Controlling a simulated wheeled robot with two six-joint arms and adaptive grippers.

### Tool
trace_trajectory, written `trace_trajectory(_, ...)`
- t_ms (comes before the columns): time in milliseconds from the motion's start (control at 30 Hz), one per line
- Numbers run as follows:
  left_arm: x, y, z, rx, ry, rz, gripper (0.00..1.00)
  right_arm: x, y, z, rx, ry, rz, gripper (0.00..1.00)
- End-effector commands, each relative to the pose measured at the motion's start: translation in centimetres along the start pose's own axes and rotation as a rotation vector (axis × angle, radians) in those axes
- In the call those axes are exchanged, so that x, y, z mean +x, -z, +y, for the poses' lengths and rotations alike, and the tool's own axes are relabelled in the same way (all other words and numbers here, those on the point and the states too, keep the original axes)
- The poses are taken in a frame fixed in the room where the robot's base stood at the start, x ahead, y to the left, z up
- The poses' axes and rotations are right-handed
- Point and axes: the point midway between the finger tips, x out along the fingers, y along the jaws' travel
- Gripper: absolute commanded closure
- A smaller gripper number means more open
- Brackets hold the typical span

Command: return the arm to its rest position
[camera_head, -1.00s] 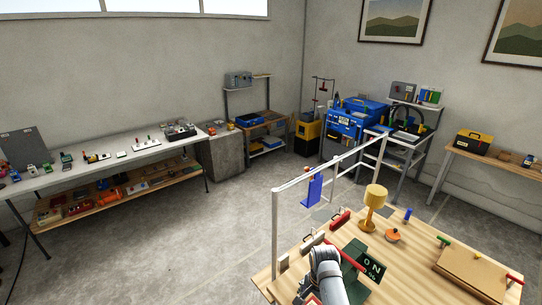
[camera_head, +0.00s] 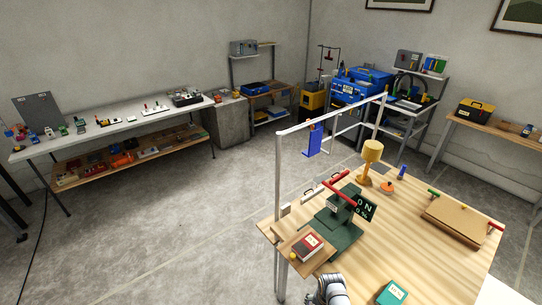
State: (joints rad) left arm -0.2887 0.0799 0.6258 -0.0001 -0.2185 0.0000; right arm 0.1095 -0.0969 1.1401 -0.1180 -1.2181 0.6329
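A grey and white piece of one of my arms (camera_head: 328,291) shows at the bottom edge, beside the front of the wooden table (camera_head: 400,240). I cannot tell which arm it belongs to. No gripper fingers show in the view. A dark green device (camera_head: 333,232) with a red handle and a small display (camera_head: 365,208) stands just beyond the arm. A blue item (camera_head: 314,140) hangs from the white rail frame (camera_head: 335,118) at the table's left side.
A red box (camera_head: 309,246) lies on a wooden board near the arm. A teal box (camera_head: 391,293) is at the front. The floor at left is clear.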

Motion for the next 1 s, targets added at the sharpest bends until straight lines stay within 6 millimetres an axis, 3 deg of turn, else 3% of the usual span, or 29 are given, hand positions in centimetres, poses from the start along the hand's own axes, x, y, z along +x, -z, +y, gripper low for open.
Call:
trace_trajectory(33,1.4,-1.4,0.1,0.001,-0.001,-0.018,0.6,3.8,-1.6,1.8,-0.041,-0.008,-0.005,0.14)
trace_trajectory(200,4.4,-3.9,0.4,0.002,-0.001,-0.051,0.6,15.0,-8.3,9.5,-0.239,-0.011,0.012,0.14)
trace_trajectory(300,6.1,-3.8,0.6,0.002,-0.001,-0.046,0.6,20.2,-12.9,14.9,-0.358,-0.016,0.027,0.14)
trace_trajectory(400,7.5,-2.8,0.7,0.001,-0.001,-0.029,0.6,23.7,-17.1,20.0,-0.464,-0.024,0.045,0.14)
trace_trajectory(500,8.4,-1.4,0.7,0.0,-0.001,-0.007,0.6,25.6,-20.3,23.9,-0.544,-0.033,0.061,0.14)
trace_trajectory(633,8.8,-1.1,0.7,0.0,-0.001,0.0,0.6,26.4,-22.5,26.6,-0.602,-0.039,0.076,0.14)
trace_trajectory(1000,8.7,-2.3,0.7,0.001,-0.001,-0.018,0.6,26.3,-22.8,27.1,-0.614,-0.04,0.082,0.14)
